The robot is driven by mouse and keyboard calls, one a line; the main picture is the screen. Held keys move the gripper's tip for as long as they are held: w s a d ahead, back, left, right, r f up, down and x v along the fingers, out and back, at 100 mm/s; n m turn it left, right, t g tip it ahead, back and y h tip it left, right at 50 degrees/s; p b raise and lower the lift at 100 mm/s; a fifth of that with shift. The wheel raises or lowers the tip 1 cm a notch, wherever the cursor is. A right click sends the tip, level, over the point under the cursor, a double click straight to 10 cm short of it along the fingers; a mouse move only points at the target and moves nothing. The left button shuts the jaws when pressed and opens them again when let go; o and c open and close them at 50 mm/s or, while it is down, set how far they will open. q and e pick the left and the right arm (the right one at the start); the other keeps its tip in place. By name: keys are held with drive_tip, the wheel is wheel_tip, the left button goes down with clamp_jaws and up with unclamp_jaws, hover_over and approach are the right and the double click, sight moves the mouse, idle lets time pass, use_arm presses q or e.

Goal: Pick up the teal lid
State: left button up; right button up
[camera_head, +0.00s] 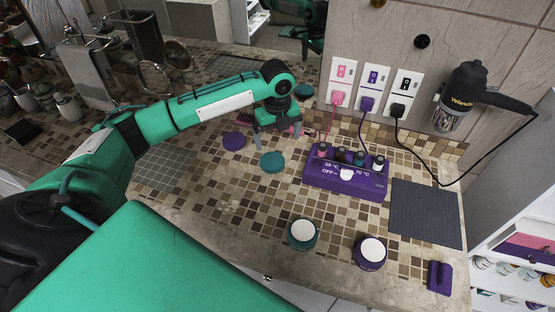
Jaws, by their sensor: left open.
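The teal lid (272,162) is a flat round disc lying on the tiled counter, left of the purple heater box. My left gripper (277,138) points down with its fingers apart and nothing between them. In the picture it is just above and behind the lid; the exact height gap is hard to tell. A teal jar (302,234) with a white top surface stands nearer the front edge, apart from the lid. My right gripper is not in view.
A purple lid (233,141) lies left of the teal lid. The purple box (346,180) holds several small bottles. A purple jar (370,252), a purple block (439,277) and a dark mat (426,213) are at right. Cords hang from the wall outlets. Counter left of the teal jar is clear.

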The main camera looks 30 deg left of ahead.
use_arm(q)
drive_tip(key=w+a+r, duration=0.2)
drive_tip(key=p, duration=0.2)
hover_over(272, 161)
drive_tip(key=w, duration=0.1)
drive_tip(key=shift+m, duration=0.3)
wheel_tip(272, 161, down, 8)
drive_tip(key=shift+a+f, duration=0.1)
drive_tip(key=shift+f, duration=0.05)
drive_tip(key=shift+s+f, duration=0.15)
drive_tip(key=shift+f, duration=0.3)
drive_tip(key=f, duration=0.1)
drive_tip(key=f+p, duration=0.2)
drive_tip(key=shift+s+f, duration=0.25)
drive_tip(key=shift+s, duration=0.05)
drive_tip(key=shift+f, duration=0.55)
drive_tip(key=c, duration=1)
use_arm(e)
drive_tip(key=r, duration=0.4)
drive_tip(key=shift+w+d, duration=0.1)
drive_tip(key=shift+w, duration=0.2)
